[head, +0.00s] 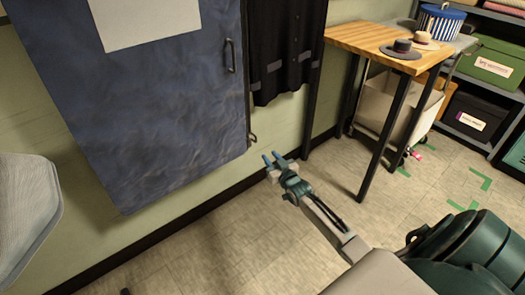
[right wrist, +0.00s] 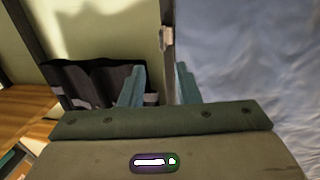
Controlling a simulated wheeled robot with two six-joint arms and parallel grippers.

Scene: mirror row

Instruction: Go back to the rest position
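My right gripper (head: 271,159) reaches out from the lower right in the head view. It is near the lower right corner of a large blue panel (head: 150,100), which looks like a door with a handle (head: 230,56). Its two blue-green fingers are apart. In the right wrist view the fingers of my right gripper (right wrist: 159,86) also stand apart, with nothing held between them. Behind them are the panel's edge and the blue surface (right wrist: 240,50). My left gripper does not show in the head view.
A dark garment (head: 287,45) hangs right of the panel. Shelves with a green box (head: 492,62) stand at the right. A grey shape (head: 25,205) is at left. Tiled floor (head: 300,215) is open.

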